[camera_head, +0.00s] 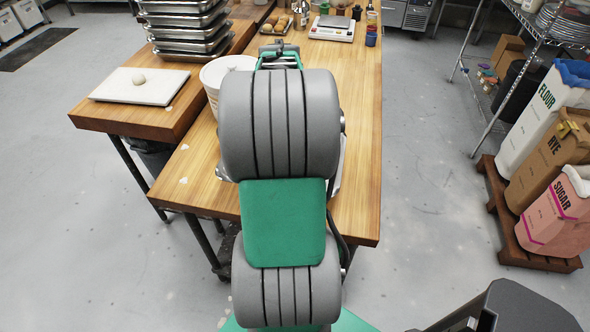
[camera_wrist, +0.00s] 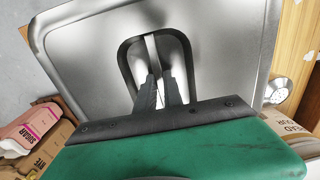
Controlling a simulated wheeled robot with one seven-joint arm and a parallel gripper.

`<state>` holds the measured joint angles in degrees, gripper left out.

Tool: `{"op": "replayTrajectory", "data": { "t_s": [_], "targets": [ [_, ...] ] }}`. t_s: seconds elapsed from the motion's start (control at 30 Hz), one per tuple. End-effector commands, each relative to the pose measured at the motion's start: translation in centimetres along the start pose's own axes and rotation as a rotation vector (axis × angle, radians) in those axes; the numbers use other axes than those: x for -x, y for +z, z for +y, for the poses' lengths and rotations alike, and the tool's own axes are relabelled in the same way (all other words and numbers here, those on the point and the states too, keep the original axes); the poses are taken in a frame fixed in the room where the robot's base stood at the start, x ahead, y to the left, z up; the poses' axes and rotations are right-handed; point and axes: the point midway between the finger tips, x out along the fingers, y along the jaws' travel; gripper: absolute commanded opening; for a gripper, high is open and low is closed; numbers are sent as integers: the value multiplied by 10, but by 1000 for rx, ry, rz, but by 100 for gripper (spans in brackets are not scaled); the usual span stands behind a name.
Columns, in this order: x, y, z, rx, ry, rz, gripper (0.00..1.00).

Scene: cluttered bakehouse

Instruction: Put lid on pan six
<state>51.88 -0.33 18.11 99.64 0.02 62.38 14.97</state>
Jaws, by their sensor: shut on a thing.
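My gripper (camera_wrist: 160,88) is shut on the raised handle of a metal lid (camera_wrist: 85,55), seen in the wrist view. The lid is rectangular with rounded corners and fills most of that view, tilted in the picture. In the head view my arm hides the gripper and nearly all of the lid. A stack of metal pans (camera_head: 188,45) stands on the left wooden table. I cannot tell which pan is number six.
A white tub (camera_head: 214,77) stands beside my arm on the long wooden table (camera_head: 360,150). A kitchen scale (camera_head: 332,30) is farther back. Flour, rye and sugar bags (camera_head: 560,210) stand right.

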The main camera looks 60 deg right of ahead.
Motion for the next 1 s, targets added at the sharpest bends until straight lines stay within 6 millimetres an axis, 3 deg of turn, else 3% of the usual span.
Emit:
{"op": "replayTrajectory", "data": {
  "t_s": [0.13,0.37,0.53,0.9,0.93,1.0],
  "targets": [
    [-25,3,21,-1,1,-5,0],
    [-50,5,40,1,1,-3,0],
    [-76,5,40,4,1,-3,0],
    [-84,4,39,3,0,0,0],
    [-84,4,39,3,1,-2,14],
    [-84,4,39,3,0,-2,20]
  ]
}}
